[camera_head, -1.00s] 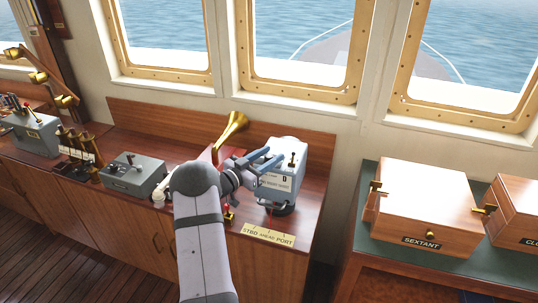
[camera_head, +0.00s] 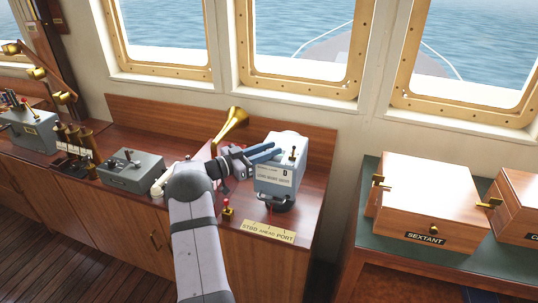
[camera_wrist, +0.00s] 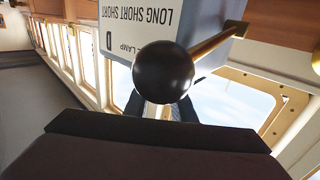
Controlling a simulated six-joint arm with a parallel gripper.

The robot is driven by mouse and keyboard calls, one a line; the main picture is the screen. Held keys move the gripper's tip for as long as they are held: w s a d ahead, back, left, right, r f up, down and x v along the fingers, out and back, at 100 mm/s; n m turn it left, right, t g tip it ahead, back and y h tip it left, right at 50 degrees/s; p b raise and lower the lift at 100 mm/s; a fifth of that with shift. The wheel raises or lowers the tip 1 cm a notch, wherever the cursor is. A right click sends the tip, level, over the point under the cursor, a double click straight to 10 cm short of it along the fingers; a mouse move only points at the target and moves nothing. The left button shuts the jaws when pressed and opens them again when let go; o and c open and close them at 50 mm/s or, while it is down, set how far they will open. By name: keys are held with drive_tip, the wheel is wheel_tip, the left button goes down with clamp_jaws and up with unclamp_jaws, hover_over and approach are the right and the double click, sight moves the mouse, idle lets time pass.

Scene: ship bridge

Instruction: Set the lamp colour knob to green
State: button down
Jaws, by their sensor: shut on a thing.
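The grey lamp box (camera_head: 274,178) stands on the wooden console; its label reads "D", "LAMP" and "LONG SHORT SHORT". That label is upside down in the wrist view (camera_wrist: 150,20). A brass lever with a dark ball knob (camera_head: 293,152) rises at the box's top; a large black ball knob (camera_wrist: 163,72) also fills the middle of the wrist view. My gripper (camera_head: 272,152) is at the upper side of the box, shut on the knob. The ball hides most of my fingertips and the grip itself. No colour marking can be read.
A brass horn (camera_head: 232,122) stands behind my wrist. A grey control box (camera_head: 133,172) is left; the sextant case (camera_head: 430,200) is right, across a gap.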

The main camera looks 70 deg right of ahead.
drive_tip(key=shift+m+g+y+b, duration=0.7)
drive_tip(key=shift+g+b, duration=0.05)
drive_tip(key=shift+g, duration=0.05)
drive_tip(key=c, duration=2.5)
unclamp_jaws()
drive_tip(key=shift+r+y, duration=0.15)
drive_tip(key=shift+y, duration=0.15)
drive_tip(key=shift+c, duration=0.2)
clamp_jaws()
drive_tip(key=o, duration=1.1)
unclamp_jaws()
drive_tip(key=shift+c, duration=0.2)
drive_tip(key=shift+w+a+f+b, duration=0.2)
drive_tip(key=shift+w+a+b, duration=0.15)
drive_tip(key=shift+w+b, duration=0.1)
drive_tip(key=b+v, duration=0.2)
drive_tip(key=v, duration=0.4)
